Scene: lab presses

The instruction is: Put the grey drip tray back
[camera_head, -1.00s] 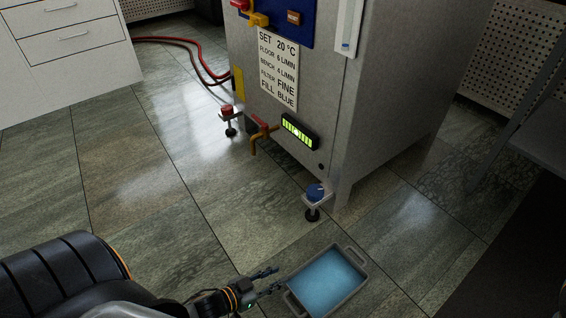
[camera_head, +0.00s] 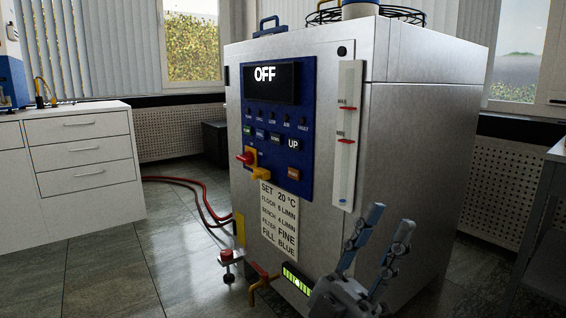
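The grey drip tray is not in view now. The cabinet's display (camera_head: 270,84) reads OFF.
A red-knobbed foot (camera_head: 228,257) stands out at the cabinet's lower left. Red hoses (camera_head: 195,197) run along the floor behind. A white drawer unit (camera_head: 80,155) stands at left. The tiled floor (camera_head: 130,270) between is clear.

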